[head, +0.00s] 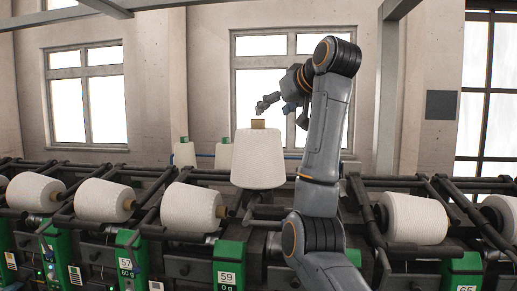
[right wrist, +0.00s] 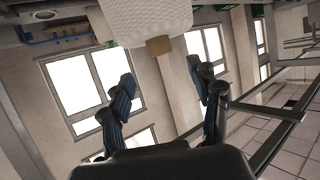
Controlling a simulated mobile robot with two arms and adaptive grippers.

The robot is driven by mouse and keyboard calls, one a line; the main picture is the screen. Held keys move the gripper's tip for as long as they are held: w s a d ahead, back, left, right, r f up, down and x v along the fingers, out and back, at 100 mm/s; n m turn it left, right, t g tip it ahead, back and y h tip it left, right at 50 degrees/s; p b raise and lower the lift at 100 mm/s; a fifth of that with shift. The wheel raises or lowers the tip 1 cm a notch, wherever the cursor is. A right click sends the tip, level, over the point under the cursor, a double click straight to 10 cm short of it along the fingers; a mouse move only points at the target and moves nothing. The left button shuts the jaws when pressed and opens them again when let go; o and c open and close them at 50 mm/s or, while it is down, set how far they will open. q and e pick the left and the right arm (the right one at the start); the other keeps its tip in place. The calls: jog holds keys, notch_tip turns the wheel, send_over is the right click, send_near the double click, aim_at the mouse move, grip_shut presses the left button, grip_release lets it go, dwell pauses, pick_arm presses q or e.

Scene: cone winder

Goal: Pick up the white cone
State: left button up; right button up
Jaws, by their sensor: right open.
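A large white cone (head: 258,160) stands upright on the machine in the middle of the head view, its brown tube end (head: 258,124) on top. My right gripper (head: 268,104) is above it, close to the tube end. In the right wrist view the gripper (right wrist: 160,72) is open and empty, with its two dark fingers wide apart. The white cone (right wrist: 146,18) is at the top of that view, and its brown tube end (right wrist: 159,45) points at the gap between the fingers, apart from both. My left gripper is not in view.
More white cones lie on their sides along the winder, such as one at left (head: 103,200), one left of centre (head: 192,207) and one at right (head: 413,218). Dark bars (head: 150,235) run between them. Two smaller upright cones (head: 185,154) stand behind.

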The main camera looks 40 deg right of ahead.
aim_at(262, 120)
jog(key=x, duration=0.3)
jog(key=shift+w+p, duration=0.15)
jog(key=shift+p, duration=0.2)
jog(key=p+x, duration=0.3)
jog(key=x, duration=0.2)
jog(key=shift+d+f+p, duration=0.1)
jog(key=shift+f+p, duration=0.05)
jog(key=shift+p, duration=0.15)
jog(key=shift+f, duration=0.15)
jog(key=c, duration=1.1)
jog(key=shift+r, duration=0.25)
grip_shut()
